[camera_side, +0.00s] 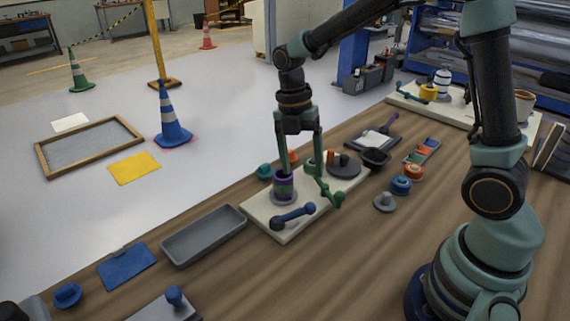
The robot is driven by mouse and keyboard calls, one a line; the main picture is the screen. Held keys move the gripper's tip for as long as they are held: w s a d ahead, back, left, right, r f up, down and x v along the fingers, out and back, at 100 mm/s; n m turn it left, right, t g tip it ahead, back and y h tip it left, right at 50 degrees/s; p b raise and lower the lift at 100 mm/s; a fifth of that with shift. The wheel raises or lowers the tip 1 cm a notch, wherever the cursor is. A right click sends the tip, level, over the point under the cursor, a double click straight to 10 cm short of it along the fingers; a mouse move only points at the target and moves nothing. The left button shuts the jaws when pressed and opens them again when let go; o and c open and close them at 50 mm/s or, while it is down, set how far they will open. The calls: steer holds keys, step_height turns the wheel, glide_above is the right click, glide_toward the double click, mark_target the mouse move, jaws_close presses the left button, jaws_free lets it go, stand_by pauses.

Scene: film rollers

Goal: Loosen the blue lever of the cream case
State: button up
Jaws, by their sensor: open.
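The cream case (262,206) is a flat, pale slab on the wooden bench. Its blue lever (293,215) lies at the near end, with a round knob at each end. A purple roller (284,187) stands on a grey seat on the case, behind the blue lever. A green lever (329,193) is to the right of the purple roller. My gripper (300,173) points down over the case with its fingers spread, above and behind the blue lever. The left finger overlaps the purple roller in this view; whether they touch cannot be told.
A dark disc (344,167) sits at the case's far end. A grey tray (205,235) lies to the left. Blue and orange rollers (401,185) and a grey knob (384,202) stand to the right. Another pale base (463,115) is at the back right. The bench in front is clear.

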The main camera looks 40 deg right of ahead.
mark_target(311, 208)
steer(key=shift+r, duration=0.5)
steer(key=shift+c, duration=0.9)
steer(key=s+f+m, duration=0.1)
steer(key=f, duration=0.3)
steer(key=s+f+m, duration=0.1)
steer(key=f+m, duration=0.1)
steer(key=f, duration=0.2)
steer(key=s+f+m, duration=0.1)
steer(key=f+m, duration=0.1)
steer(key=f, duration=0.2)
steer(key=shift+d, duration=0.1)
steer(key=shift+c, duration=0.3)
jaws_close()
stand_by(0.3)
